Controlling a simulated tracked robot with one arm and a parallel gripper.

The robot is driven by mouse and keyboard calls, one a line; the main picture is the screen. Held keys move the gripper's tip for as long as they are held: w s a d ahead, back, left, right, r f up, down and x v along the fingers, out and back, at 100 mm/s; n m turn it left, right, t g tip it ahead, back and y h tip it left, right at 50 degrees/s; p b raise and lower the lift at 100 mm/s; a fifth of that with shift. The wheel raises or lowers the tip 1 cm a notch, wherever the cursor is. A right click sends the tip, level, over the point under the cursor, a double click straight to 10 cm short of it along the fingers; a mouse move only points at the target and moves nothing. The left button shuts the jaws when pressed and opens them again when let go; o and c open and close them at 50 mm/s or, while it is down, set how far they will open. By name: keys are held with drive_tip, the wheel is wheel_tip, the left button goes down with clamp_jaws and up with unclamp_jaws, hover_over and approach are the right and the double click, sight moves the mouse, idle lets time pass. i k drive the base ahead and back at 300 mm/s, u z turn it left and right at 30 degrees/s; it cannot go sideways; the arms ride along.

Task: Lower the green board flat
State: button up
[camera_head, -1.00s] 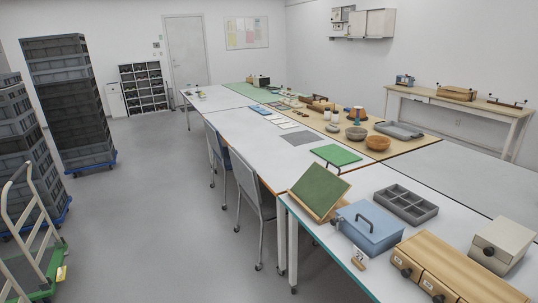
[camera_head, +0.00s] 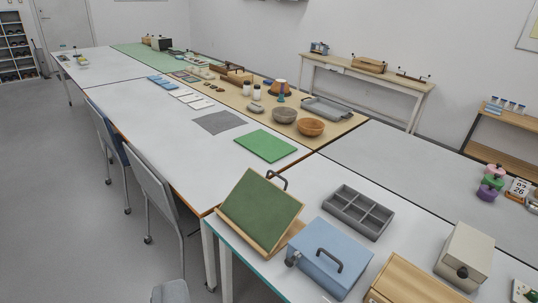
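The green board (camera_head: 261,209) is a dark green panel in a light wooden frame. It stands tilted up on a wooden base at the near left corner of the front table, its face toward me. A dark curved handle (camera_head: 278,179) shows at its upper right edge. A separate flat green mat (camera_head: 265,146) lies behind it on the white table. My gripper is not clearly visible; a grey rounded shape at the bottom edge, left of the table, cannot be identified.
Right of the board stand a blue box with a dark handle (camera_head: 330,262), a grey divided tray (camera_head: 358,211), a wooden box (camera_head: 408,284) and a beige box (camera_head: 464,254). Chairs (camera_head: 150,188) line the table's left side. The floor at left (camera_head: 60,200) is clear.

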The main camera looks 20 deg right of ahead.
sight(259, 210)
drive_tip(key=z, duration=0.55)
drive_tip(key=i, duration=1.35)
drive_tip(key=z, duration=0.8)
drive_tip(key=k, duration=0.75)
drive_tip(key=z, duration=0.15)
drive_tip(key=i, duration=0.8)
drive_tip(key=u, duration=0.1)
